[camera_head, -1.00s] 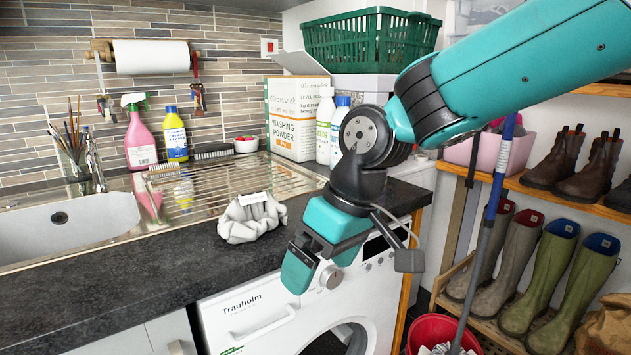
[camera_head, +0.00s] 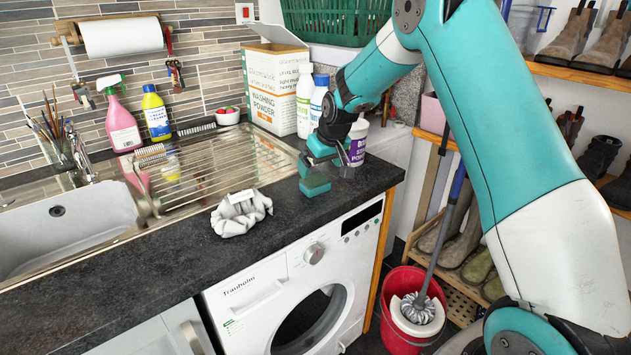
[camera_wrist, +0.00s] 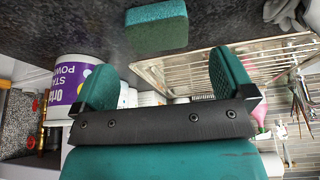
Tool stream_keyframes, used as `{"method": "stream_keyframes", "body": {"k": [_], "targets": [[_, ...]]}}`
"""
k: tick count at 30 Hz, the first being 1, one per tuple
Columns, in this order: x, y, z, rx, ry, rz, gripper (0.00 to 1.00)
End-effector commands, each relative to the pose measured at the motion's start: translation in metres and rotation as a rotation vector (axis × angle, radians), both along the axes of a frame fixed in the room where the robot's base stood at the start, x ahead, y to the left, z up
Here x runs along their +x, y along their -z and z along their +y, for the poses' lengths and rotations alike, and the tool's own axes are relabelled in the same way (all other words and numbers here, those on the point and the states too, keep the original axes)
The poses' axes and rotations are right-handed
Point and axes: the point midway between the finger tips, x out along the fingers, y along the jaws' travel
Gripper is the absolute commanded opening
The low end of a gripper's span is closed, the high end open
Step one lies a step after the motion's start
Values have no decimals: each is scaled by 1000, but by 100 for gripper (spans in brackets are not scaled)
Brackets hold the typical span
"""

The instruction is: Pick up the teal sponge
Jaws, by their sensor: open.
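The teal sponge (camera_head: 314,186) is a small block with a darker green side, resting on the dark counter near its front edge. In the wrist view the sponge (camera_wrist: 157,28) lies beyond the fingertips, apart from them, between their two lines. My gripper (camera_head: 319,162) is just above and behind the sponge in the head view, partly overlapping it there. In the wrist view my gripper (camera_wrist: 165,76) is open, with nothing between its two teal fingers.
A purple and white tub (camera_head: 357,142) stands close to my gripper's right. White bottles (camera_head: 304,100) and a washing powder box (camera_head: 272,85) stand behind. Counter between cloth and sponge is clear.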

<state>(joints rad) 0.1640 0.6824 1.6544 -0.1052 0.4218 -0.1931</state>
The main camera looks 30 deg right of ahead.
Motion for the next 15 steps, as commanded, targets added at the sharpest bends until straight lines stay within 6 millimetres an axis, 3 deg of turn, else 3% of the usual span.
{"method": "stream_keyframes", "body": {"k": [15], "targets": [[26, 50, -1, 0, -1, 2, 100]]}}
